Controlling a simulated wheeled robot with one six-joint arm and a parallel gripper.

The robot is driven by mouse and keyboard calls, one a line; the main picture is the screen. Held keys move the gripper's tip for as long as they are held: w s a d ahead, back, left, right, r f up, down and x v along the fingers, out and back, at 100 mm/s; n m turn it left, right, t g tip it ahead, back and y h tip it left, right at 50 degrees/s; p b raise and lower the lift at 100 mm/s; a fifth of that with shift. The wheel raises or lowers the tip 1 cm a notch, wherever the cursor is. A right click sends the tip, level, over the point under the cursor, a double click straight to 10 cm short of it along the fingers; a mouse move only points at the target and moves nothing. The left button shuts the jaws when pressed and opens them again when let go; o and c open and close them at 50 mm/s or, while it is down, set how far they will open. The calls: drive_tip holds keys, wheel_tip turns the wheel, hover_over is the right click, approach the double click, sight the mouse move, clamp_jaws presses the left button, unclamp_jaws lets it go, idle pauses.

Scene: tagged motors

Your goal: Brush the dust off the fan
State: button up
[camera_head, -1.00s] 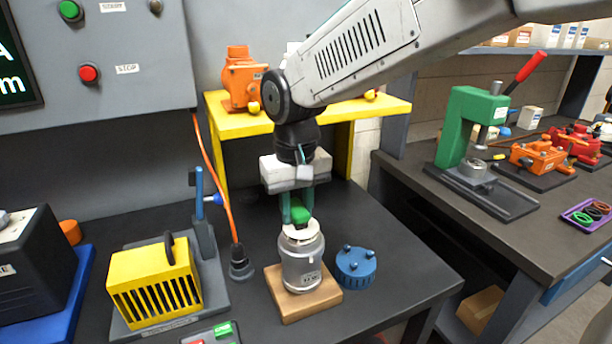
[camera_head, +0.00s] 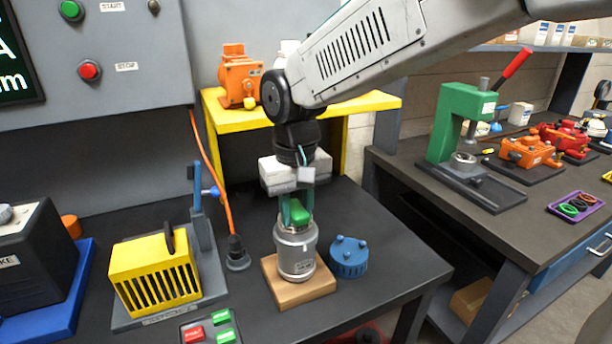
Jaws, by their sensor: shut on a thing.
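A silver cylindrical motor (camera_head: 297,258) stands upright on a wooden block (camera_head: 301,289) on the dark bench. My gripper (camera_head: 296,212) points down directly over it, with teal fingers shut on a green block-shaped thing (camera_head: 300,215), perhaps the brush handle. The green thing is at the motor's top end; its underside is hidden, so I cannot tell whether it touches. The fan cannot be made out clearly at the motor's top, and no dust can be made out. A blue round cap (camera_head: 348,258) with knobs lies on the bench just right of the wooden block.
A yellow slotted housing (camera_head: 153,275) with a blue-handled stand is at left. A black plug (camera_head: 237,255) on an orange cable stands between it and the motor. A yellow shelf (camera_head: 370,105) bearing an orange motor (camera_head: 239,80) is behind. A green press (camera_head: 462,125) stands on the right bench.

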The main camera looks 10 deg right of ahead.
drive_tip(key=shift+s+d, duration=0.15)
drive_tip(key=shift+s, duration=0.25)
drive_tip(key=shift+s+d+r, duration=0.1)
drive_tip(key=shift+s, duration=0.2)
drive_tip(key=shift+r, duration=3.95)
drive_tip(key=shift+w, duration=0.1)
